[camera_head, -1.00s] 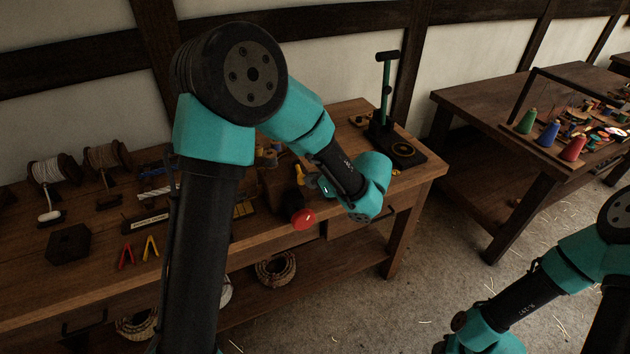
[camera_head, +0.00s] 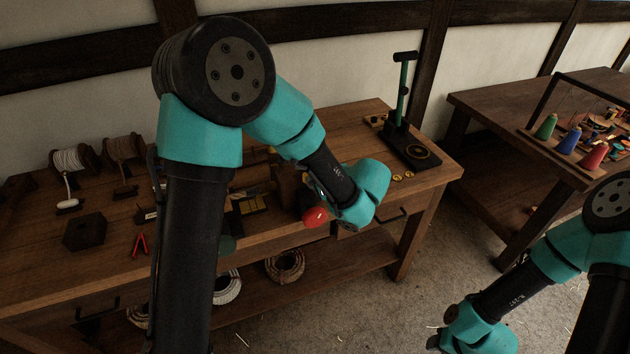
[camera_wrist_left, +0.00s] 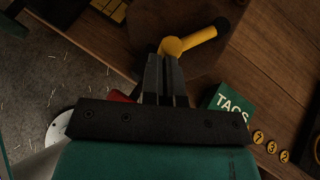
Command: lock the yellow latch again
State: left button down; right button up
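The yellow latch (camera_wrist_left: 199,39) shows in the left wrist view as a short bar with a round yellow end and a black tip at upper right. It lies over a dark brown wooden block (camera_wrist_left: 150,22). My left gripper (camera_wrist_left: 167,62) has its fingers close together at the round yellow end and seems shut on it. In the head view my left arm covers the latch and most of this gripper. A red knob (camera_head: 315,217) shows beside my left wrist. My right arm is at lower right in the head view, with its fingertips out of sight.
A press-like stand (camera_head: 409,140) stands at the bench's right end. Wire reels (camera_head: 75,160) and a dark block (camera_head: 85,232) are at the left.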

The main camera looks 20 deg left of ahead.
pick_arm(q)
jog(key=shift+w, duration=0.1)
jog(key=shift+w+d, duration=0.5)
jog(key=shift+d, duration=0.1)
jog(key=s+f+v, duration=0.1)
jog(key=s+v, duration=0.1)
jog(key=v, duration=1.1)
jog(key=shift+s+f, duration=0.2)
jog(key=shift+s, duration=0.15)
